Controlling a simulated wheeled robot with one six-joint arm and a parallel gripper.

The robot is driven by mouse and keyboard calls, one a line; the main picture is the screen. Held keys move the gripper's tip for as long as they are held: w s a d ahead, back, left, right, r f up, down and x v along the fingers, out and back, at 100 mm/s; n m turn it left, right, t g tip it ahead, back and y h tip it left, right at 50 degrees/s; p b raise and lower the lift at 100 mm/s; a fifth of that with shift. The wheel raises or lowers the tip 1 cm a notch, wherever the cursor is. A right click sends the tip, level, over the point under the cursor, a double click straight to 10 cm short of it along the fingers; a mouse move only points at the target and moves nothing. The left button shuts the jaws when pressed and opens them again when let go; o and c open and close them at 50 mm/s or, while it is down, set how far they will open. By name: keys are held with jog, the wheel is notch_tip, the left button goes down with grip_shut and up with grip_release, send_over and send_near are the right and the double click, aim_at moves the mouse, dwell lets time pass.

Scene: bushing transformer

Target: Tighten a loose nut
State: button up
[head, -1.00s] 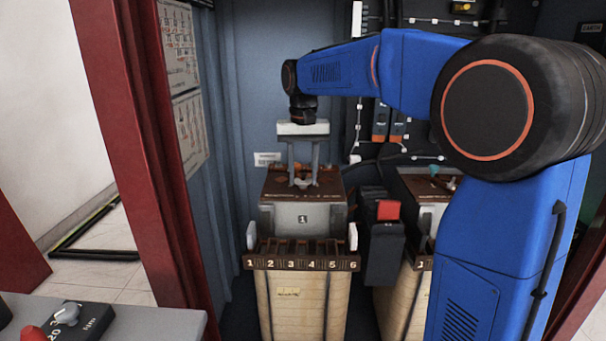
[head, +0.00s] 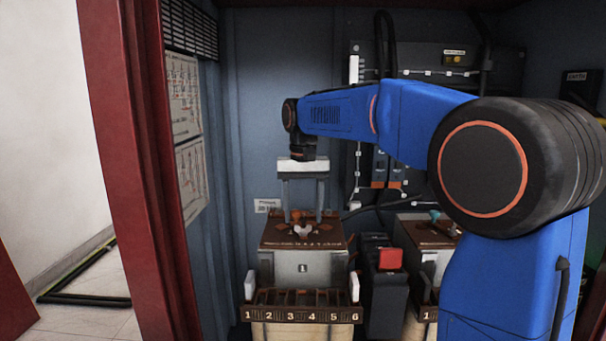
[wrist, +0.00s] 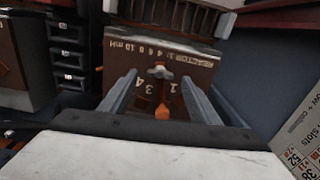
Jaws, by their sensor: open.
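The nut (head: 304,232) looks like a pale wing nut on the brown top plate (head: 275,232) of the box marked 1 (head: 305,267). In the wrist view the nut (wrist: 160,71) is a silver winged piece above the brown plate's printed numbers. An orange pointer-like part (wrist: 162,112) lies just below it in that picture. My gripper (head: 304,219) points down above the plate, fingers apart and empty. In the wrist view its two fingers (wrist: 160,84) appear on either side of the nut, with gaps on both sides. I cannot tell the exact height of the fingertips above the plate.
A terminal strip numbered 1 to 6 (head: 301,313) runs along the front of the box. A dark unit with a red block (head: 390,259) and a second brown-topped box (head: 428,233) stand to the right. The blue-grey cabinet wall (head: 250,120) is close behind and left.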

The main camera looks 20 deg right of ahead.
notch_tip(320, 180, up, 14)
jog(key=shift+r, duration=0.25)
dwell(0.4)
jog(key=s+d+f+n+t, duration=0.1)
jog(key=s+d+f+t, duration=0.1)
jog(key=s+f, duration=1.3)
jog(key=s+d+f+n+t, duration=0.2)
jog(key=s+d+f, duration=0.2)
jog(key=s+f, duration=1.1)
jog(key=s, duration=0.3)
jog(key=shift+s+d+f+t, duration=0.25)
jog(key=shift+d+f+t, duration=0.15)
